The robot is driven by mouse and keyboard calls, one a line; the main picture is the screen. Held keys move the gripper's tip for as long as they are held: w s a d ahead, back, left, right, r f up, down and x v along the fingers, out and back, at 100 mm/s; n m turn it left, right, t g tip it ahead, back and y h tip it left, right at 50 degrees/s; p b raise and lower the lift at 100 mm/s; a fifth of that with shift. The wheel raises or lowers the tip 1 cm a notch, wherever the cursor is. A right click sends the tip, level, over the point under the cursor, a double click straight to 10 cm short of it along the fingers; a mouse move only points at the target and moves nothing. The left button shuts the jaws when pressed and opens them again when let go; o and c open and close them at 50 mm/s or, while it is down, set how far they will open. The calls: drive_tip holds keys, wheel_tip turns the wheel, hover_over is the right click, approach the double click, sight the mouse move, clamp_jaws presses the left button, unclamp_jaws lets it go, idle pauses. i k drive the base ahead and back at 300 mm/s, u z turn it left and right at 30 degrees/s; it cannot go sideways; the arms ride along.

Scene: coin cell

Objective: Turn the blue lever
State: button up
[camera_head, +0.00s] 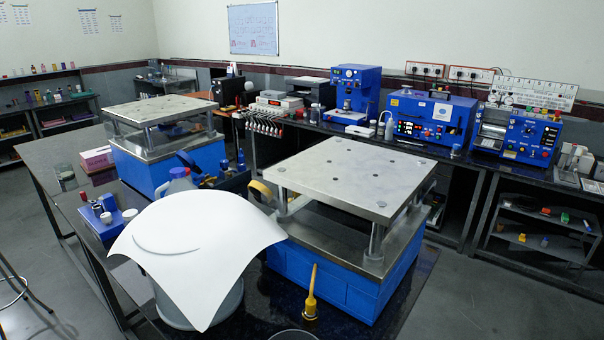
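I cannot make out a clear blue lever. Small dark blue parts (205,177) stand behind the white sheet, between the two metal-topped presses, and one of them might be a lever. They are small and partly hidden, so I cannot tell their shape or position. A blue benchtop press (355,88) stands on the back bench, and no lever on it is clear. My gripper is not in view.
A white sheet (200,240) lies draped over a bucket (232,300) in front. A large blue-based press (345,262) stands right of it, another (150,165) behind left. A yellow-handled tool (311,290) stands at the front. Floor (490,310) is clear at right.

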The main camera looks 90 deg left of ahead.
sight(201, 176)
drive_tip(key=i, duration=1.5)
drive_tip(key=u, duration=2.1)
drive_tip(key=i, duration=3.95)
drive_tip(key=u, duration=4)
